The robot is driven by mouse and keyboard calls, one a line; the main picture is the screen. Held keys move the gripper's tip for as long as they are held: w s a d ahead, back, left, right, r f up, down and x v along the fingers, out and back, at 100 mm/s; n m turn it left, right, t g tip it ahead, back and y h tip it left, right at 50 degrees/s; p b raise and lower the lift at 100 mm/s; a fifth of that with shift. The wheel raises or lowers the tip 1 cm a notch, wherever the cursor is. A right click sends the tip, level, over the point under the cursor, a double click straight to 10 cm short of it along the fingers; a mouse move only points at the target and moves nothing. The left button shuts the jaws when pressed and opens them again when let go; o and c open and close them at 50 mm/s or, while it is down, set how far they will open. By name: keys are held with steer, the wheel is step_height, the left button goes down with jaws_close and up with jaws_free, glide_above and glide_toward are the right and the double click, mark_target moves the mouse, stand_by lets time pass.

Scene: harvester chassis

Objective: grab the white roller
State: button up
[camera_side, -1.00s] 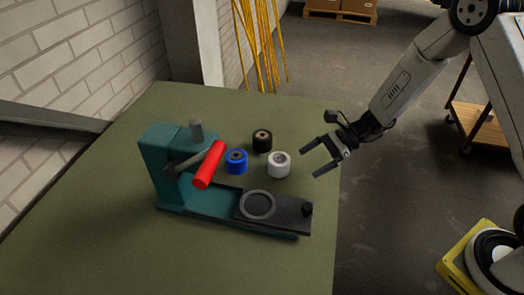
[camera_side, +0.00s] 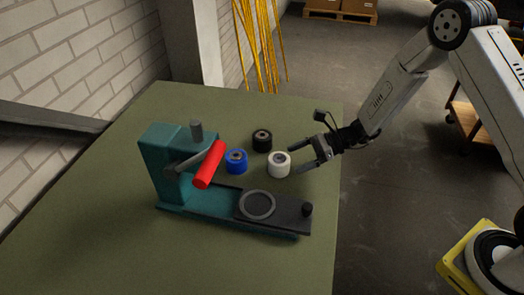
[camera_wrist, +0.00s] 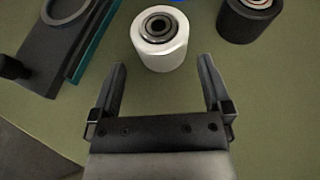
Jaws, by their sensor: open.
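The white roller (camera_side: 279,165) stands upright on the green table, with a dark bearing in its top. In the wrist view the white roller (camera_wrist: 160,42) lies just ahead of the fingertips, roughly centred between them. My gripper (camera_side: 297,158) is open and empty, close to the roller's right side in the side view. In the wrist view the two fingers of my gripper (camera_wrist: 162,66) are spread wider than the roller. The roller does not appear to be held.
A blue roller (camera_side: 236,162) and a black roller (camera_side: 262,141) stand near the white one; the black roller (camera_wrist: 249,16) is right of it in the wrist view. A teal press (camera_side: 165,165) with a red handle (camera_side: 209,165) and dark base plate (camera_side: 283,214) stands left and in front.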

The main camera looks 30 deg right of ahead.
mark_target(281, 157)
steer(key=shift+a, duration=0.1)
steer(key=shift+x, duration=2.55)
steer(key=shift+w, duration=0.1)
steer(key=c, duration=1.1)
steer(key=shift+r, duration=0.1)
steer(key=shift+r, duration=1.05)
steer(key=shift+s+d+r, duration=0.5)
steer(key=shift+s+r, duration=1.3)
steer(key=shift+s, duration=0.5)
steer(key=shift+s+d+r, duration=0.55)
steer(key=shift+s+r, duration=1.2)
steer(key=shift+s, duration=0.5)
steer(key=shift+s+d+r, duration=0.5)
steer(key=shift+s+r, duration=1.3)
steer(key=shift+s, duration=0.5)
